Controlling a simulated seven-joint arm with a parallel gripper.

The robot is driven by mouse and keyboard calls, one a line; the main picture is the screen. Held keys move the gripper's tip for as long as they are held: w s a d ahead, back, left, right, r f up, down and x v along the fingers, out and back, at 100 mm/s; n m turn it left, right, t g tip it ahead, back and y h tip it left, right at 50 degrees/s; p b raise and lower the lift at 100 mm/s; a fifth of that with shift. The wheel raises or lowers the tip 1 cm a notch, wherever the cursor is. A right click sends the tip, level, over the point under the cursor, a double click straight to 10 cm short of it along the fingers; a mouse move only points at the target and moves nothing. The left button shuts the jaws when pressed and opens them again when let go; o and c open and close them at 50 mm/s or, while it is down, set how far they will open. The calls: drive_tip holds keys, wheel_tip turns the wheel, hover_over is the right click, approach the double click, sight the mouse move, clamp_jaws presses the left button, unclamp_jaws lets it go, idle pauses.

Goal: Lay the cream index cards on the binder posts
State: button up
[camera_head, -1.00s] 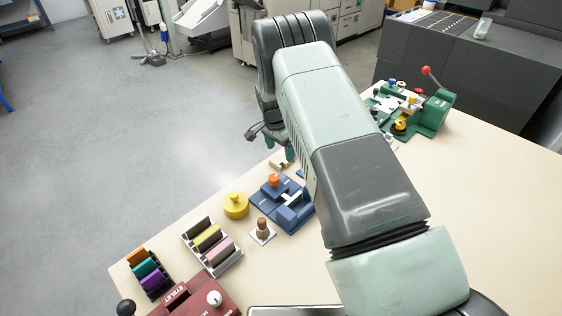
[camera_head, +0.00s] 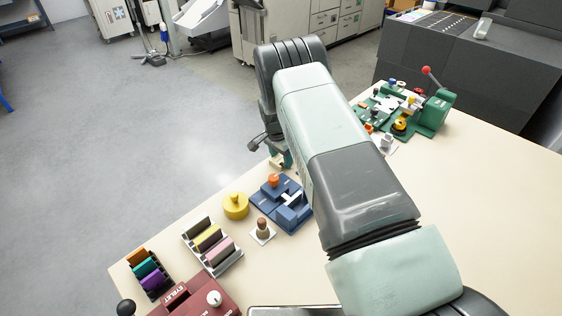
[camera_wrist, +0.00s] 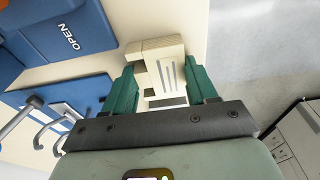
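My gripper (camera_wrist: 161,72) has two teal fingers spread apart, one on each side of a cream block with dark slots (camera_wrist: 170,65), seen in the wrist view. The block is at the table edge, and I cannot tell whether it is the index cards or their holder. A gap shows beside the left finger; contact at the right one is unclear. In the head view, my gripper (camera_head: 282,160) is low behind the blue device (camera_head: 265,215), mostly hidden by my arm. I cannot make out any binder posts for certain.
The blue device, marked OPEN, also shows in the wrist view (camera_wrist: 30,25). A yellow knobbed disc (camera_head: 236,207), a brown peg on a white base (camera_head: 262,231), racks of coloured blocks (camera_head: 210,243) and a maroon device (camera_head: 195,300) stand left. A green lever press (camera_head: 430,112) stands back right.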

sight(281, 159)
drive_tip(key=shift+c, duration=1.1)
drive_tip(key=shift+r, duration=3.75)
drive_tip(key=d, duration=0.4)
drive_tip(key=s+d, duration=0.1)
drive_tip(key=d, duration=0.4)
drive_tip(key=s+d, duration=0.1)
drive_tip(key=d, duration=0.3)
drive_tip(key=shift+d+f, duration=0.2)
drive_tip(key=shift+d, duration=0.05)
drive_tip(key=shift+f, duration=2.65)
drive_tip(key=shift+f, duration=0.6)
drive_tip(key=o, duration=0.7)
